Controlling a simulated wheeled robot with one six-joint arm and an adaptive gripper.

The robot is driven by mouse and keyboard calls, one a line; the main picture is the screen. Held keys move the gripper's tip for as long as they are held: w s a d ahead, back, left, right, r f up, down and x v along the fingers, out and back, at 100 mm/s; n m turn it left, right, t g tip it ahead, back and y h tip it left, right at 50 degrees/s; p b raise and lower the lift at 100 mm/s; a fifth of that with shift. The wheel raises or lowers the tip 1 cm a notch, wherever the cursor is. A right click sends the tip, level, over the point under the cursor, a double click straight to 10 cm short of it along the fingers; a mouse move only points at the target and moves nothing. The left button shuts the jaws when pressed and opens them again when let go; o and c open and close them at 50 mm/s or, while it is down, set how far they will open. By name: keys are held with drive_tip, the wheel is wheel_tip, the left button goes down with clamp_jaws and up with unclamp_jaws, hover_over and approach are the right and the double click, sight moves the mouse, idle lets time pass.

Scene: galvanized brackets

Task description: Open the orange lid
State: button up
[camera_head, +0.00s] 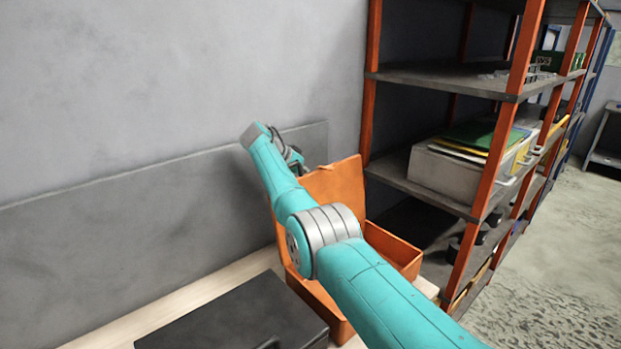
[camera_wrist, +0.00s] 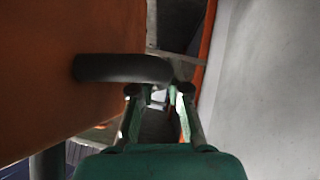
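The orange lid (camera_head: 337,190) stands raised, close to upright, above an orange box (camera_head: 397,248) in the head view. In the wrist view the lid (camera_wrist: 60,45) fills the left side, with a dark rounded handle (camera_wrist: 122,68) sticking out from it. My gripper (camera_wrist: 160,91) has its two fingers apart, with the handle's free end just ahead of the fingertips; whether they touch is unclear. In the head view my gripper (camera_head: 292,157) is beside the lid's upper left edge, partly hidden by my arm. My arm also hides part of the box.
A black case (camera_head: 235,318) lies in front of the box on the pale bench (camera_head: 190,305). A grey wall panel (camera_head: 120,215) is behind. A shelf unit with orange posts (camera_head: 497,150) stands close on the right, holding a grey bin (camera_head: 452,178). Open floor (camera_head: 560,250) is at far right.

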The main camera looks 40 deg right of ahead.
drive_tip(key=shift+o, duration=1.3)
drive_tip(key=shift+r, duration=0.1)
drive_tip(key=v, duration=1.1)
drive_tip(key=shift+a+r, duration=0.25)
drive_tip(key=shift+a, duration=0.05)
drive_tip(key=shift+w, duration=0.1)
